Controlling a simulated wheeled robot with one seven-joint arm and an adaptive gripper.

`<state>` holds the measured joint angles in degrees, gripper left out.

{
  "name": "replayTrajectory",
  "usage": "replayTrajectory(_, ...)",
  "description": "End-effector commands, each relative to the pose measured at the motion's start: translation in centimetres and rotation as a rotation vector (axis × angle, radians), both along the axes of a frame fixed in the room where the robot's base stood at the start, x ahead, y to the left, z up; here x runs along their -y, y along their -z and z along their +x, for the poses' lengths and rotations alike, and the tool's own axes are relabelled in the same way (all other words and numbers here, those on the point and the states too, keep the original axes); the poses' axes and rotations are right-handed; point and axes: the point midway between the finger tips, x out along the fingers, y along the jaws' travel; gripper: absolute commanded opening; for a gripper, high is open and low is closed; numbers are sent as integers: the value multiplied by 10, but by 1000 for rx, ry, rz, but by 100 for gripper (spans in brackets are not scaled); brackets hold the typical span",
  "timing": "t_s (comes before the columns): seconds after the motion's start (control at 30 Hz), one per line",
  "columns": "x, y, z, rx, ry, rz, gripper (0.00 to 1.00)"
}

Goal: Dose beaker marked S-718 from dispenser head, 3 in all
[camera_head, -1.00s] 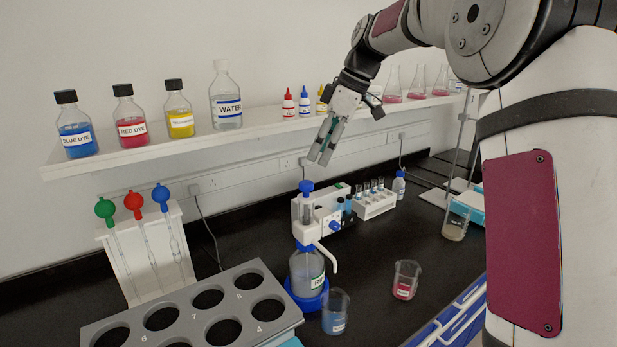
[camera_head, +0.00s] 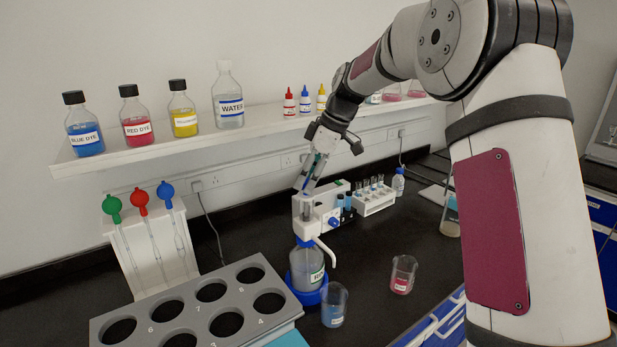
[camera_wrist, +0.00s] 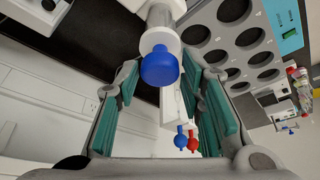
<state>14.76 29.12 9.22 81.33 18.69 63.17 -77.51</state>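The dispenser head (camera_head: 310,212) is white and sits on a clear bottle in a blue base (camera_head: 305,293). Its blue top knob (camera_wrist: 160,66) lies between my fingertips in the wrist view, with no clear contact. My gripper (camera_head: 306,184) is open, pointing down at the dispenser top; its green-padded fingers hide most of the knob in the head view. A beaker with blue content (camera_head: 334,305) stands by the bottle, just below the spout (camera_head: 326,252). A beaker with red content (camera_head: 402,275) stands to the right. Their labels are too small to read.
A grey rack with numbered holes (camera_head: 190,290) fills the front left. Three coloured-bulb pipettes hang on a white stand (camera_head: 135,245). Dye and water bottles stand on the shelf (camera_head: 200,140). A tube rack (camera_head: 374,200) is behind right. Dark bench lies free around the red beaker.

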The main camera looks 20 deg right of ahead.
Motion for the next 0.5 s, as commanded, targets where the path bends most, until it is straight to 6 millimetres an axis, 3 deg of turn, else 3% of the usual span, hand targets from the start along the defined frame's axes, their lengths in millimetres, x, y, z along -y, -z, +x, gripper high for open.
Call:
replayTrajectory(0.03, 0, 0, 0, 0, 0, 0, 17)
replayTrajectory(0.1, 0, 0, 0, 0, 0, 0, 1)
replayTrajectory(0.27, 0, -1, 0, 0, 0, 0, 0)
replayTrajectory(0.5, 0, -21, 0, 2, -1, -1, 0)
